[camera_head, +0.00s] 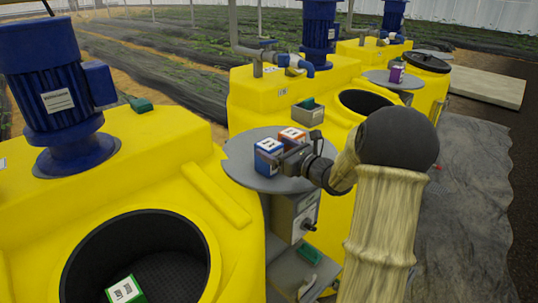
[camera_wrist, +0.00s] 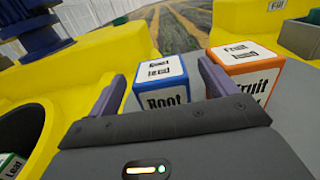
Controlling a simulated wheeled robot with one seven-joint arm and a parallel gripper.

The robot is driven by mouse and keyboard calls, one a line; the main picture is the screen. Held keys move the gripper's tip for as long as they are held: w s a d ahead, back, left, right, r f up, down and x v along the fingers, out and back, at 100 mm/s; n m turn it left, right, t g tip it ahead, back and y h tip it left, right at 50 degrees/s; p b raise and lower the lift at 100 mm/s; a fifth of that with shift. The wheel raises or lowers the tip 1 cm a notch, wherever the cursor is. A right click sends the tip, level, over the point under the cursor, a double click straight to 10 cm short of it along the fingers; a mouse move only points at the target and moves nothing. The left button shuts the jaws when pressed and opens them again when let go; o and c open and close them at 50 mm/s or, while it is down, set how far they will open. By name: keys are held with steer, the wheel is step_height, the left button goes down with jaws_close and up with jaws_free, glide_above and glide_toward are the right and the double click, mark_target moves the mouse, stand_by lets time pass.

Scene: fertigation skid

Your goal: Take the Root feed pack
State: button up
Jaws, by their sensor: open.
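The Root feed pack (camera_wrist: 162,80), a blue box with white labels, stands on a round grey table; it also shows in the head view (camera_head: 268,157). My gripper (camera_wrist: 160,72) is open, with one finger on either side of this pack. The right finger is between it and the orange Fruit feed pack (camera_wrist: 245,72), which stands close to its right. In the head view my gripper (camera_head: 282,160) reaches in from the right and partly hides the orange pack (camera_head: 292,136). The lower front of the Root pack is hidden by my gripper's body in the wrist view.
The round grey table (camera_head: 240,152) stands among yellow tanks (camera_head: 150,140) with blue motors (camera_head: 55,85). A green and white pack (camera_head: 125,291) is in the near tank's black opening (camera_head: 140,250). A second round table (camera_head: 393,79) holds a purple can (camera_head: 397,72).

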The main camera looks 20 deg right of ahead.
mark_target(269, 143)
steer(key=p+x, duration=0.1)
steer(key=x, duration=0.1)
steer(key=shift+w+a+r, duration=0.15)
steer(key=shift+w, duration=0.05)
steer(key=shift+w+a, duration=0.15)
steer(key=shift+w, duration=0.25)
steer(key=shift+s, duration=0.1)
steer(key=c, duration=1.3)
step_height(269, 143, up, 10)
steer(key=shift+f+b, duration=0.1)
steer(key=shift+b, duration=1.1)
